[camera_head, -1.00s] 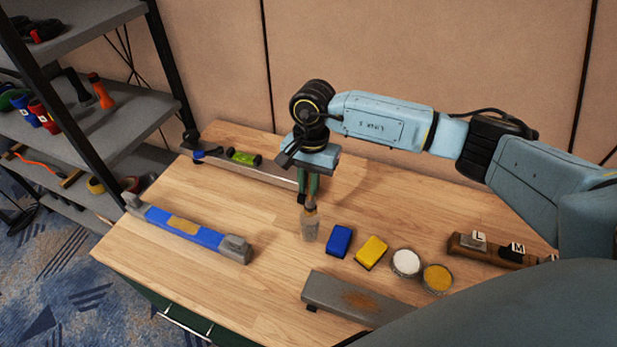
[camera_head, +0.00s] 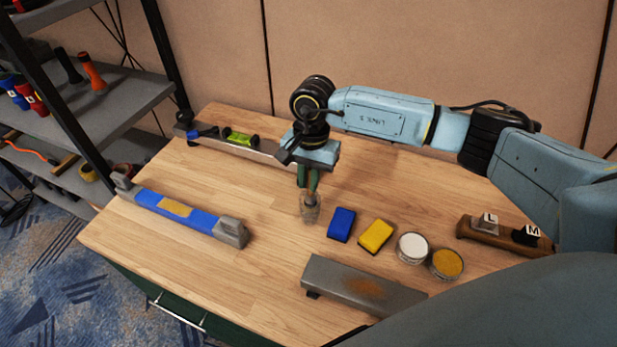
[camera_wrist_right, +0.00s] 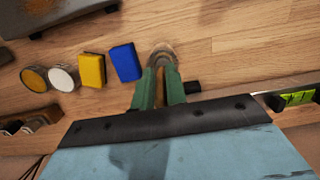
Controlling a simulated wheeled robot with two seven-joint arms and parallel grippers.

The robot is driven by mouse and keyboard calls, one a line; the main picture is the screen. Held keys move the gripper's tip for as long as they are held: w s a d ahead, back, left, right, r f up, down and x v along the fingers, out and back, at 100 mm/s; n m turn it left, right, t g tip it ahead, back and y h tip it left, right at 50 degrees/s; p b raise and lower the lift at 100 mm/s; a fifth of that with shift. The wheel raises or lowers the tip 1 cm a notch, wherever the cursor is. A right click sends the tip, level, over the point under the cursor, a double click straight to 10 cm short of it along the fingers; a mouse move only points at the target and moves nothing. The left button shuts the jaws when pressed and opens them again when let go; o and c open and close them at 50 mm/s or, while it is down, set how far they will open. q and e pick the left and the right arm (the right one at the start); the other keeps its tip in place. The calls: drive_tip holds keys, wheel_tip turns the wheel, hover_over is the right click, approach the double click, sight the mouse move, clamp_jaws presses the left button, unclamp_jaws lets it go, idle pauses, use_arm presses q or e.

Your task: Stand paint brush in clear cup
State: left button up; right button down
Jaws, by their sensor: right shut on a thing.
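The clear cup (camera_head: 311,216) stands on the wooden table below my right gripper (camera_head: 308,184). It also shows in the right wrist view (camera_wrist_right: 162,48), just beyond the green fingertips. My right gripper is shut on the paint brush (camera_head: 311,197) and holds it roughly upright. The brush's lower part shows within the cup's outline; whether it touches the bottom I cannot tell. In the right wrist view, the brush (camera_wrist_right: 160,88) shows as a brown strip between the fingers (camera_wrist_right: 160,85). My left gripper is not in view.
Right of the cup are a blue block (camera_head: 341,224), a yellow block (camera_head: 376,236), a white-topped tin (camera_head: 412,247) and a yellow-topped tin (camera_head: 446,264). A grey bar (camera_head: 345,285) lies in front. A blue tool (camera_head: 178,212) lies left, a level (camera_head: 238,145) behind.

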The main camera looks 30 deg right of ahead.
drive_tip(key=c, duration=1.3)
unclamp_jaws()
drive_tip(key=shift+c, duration=0.2)
wheel_tip(320, 180, up, 13)
drive_tip(key=w+d+b, duration=0.1)
drive_tip(key=shift+r, duration=0.15)
drive_tip(key=shift+d, duration=0.1)
